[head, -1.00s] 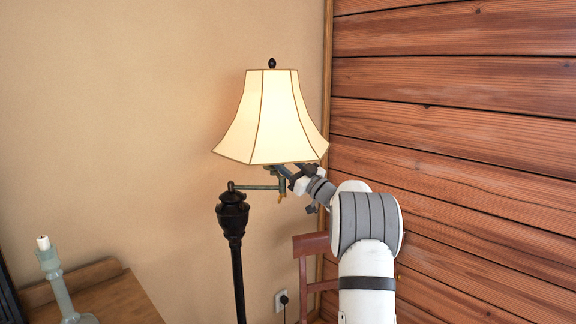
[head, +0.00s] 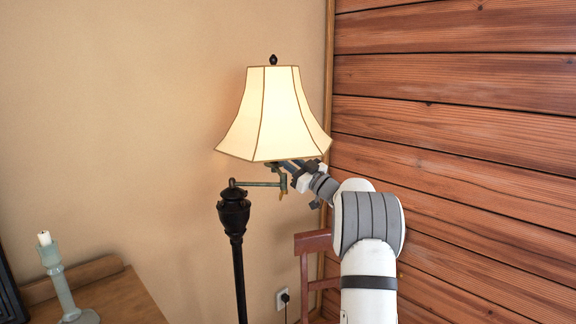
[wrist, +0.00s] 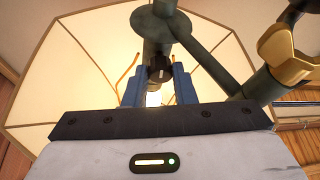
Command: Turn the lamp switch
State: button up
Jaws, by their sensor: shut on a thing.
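The floor lamp has a lit cream shade (head: 272,115) with dark seams and a black post (head: 236,235). Its swing arm (head: 258,184) runs under the shade. In the wrist view I look up into the glowing shade (wrist: 60,75). My gripper (wrist: 157,80) has its two blue fingers either side of the small dark lamp switch (wrist: 160,70) below the socket, and is shut on it. In the head view the fingertips and the switch are mostly hidden under the shade's lower rim.
A wooden desk (head: 125,295) with a candle holder (head: 63,285) stands at the lower left. A reddish chair (head: 312,243) is behind my arm. The plank wall (head: 470,140) rises close on the right. A wall outlet (head: 282,299) sits low behind the post.

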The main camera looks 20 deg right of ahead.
jog(key=shift+w+d+n+g+y+b, duration=0.1)
jog(key=shift+n+g+y+b, duration=0.55)
jog(key=shift+n, duration=1.15)
jog(key=shift+d+n+g+y+b, duration=0.1)
jog(key=shift+n+g+y+b, duration=0.5)
jog(key=shift+n, duration=1.2)
jog(key=o, duration=1)
jog(key=shift+r, duration=0.1)
jog(key=b+v, duration=0.1)
jog(key=v, duration=0.6)
jog(key=shift+s+d, duration=0.25)
jog(key=shift+s, duration=0.05)
jog(key=shift+c, duration=0.5)
